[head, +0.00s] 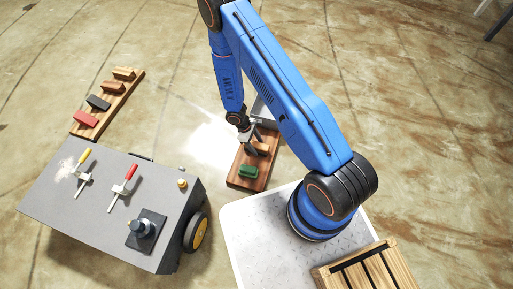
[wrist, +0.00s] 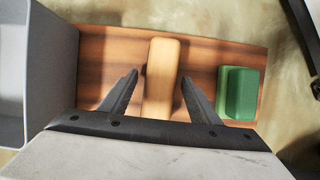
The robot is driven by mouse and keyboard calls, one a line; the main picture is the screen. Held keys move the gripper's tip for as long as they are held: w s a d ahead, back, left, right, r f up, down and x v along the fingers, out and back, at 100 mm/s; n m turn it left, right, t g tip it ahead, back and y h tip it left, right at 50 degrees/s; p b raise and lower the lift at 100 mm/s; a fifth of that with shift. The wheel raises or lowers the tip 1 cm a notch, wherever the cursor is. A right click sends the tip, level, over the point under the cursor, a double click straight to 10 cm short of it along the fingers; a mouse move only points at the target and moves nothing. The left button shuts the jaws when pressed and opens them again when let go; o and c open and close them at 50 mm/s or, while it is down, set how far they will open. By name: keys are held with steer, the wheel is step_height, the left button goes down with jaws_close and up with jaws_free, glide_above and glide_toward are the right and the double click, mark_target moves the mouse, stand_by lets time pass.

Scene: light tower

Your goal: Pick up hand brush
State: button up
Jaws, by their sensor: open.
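A tan, wooden-looking oblong piece lies on a brown wooden board (head: 234,181); it may be the hand brush (head: 264,148), but no bristles show. In the wrist view the same hand brush (wrist: 162,62) is in the middle, running up and down the picture. My gripper (wrist: 159,76) is open, one finger on each side of it, with a gap visible on both sides. I cannot tell how far above the board the fingertips are. In the head view my gripper (head: 255,136) is over the board, partly hidden by the arm.
A green block (wrist: 239,92) sits on the board to the right of the tan piece. A grey wheeled cart (head: 100,222) with red- and yellow-handled tools stands at left. Another board (head: 106,103) holds several blocks behind it. A wooden crate (head: 325,280) is at bottom right.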

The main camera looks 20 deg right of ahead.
mark_target(256, 144)
steer(key=c, duration=1.2)
steer(key=shift+o, duration=0.2)
steer(key=shift+r, duration=0.1)
step_height(256, 144, up, 10)
steer(key=shift+r, duration=0.15)
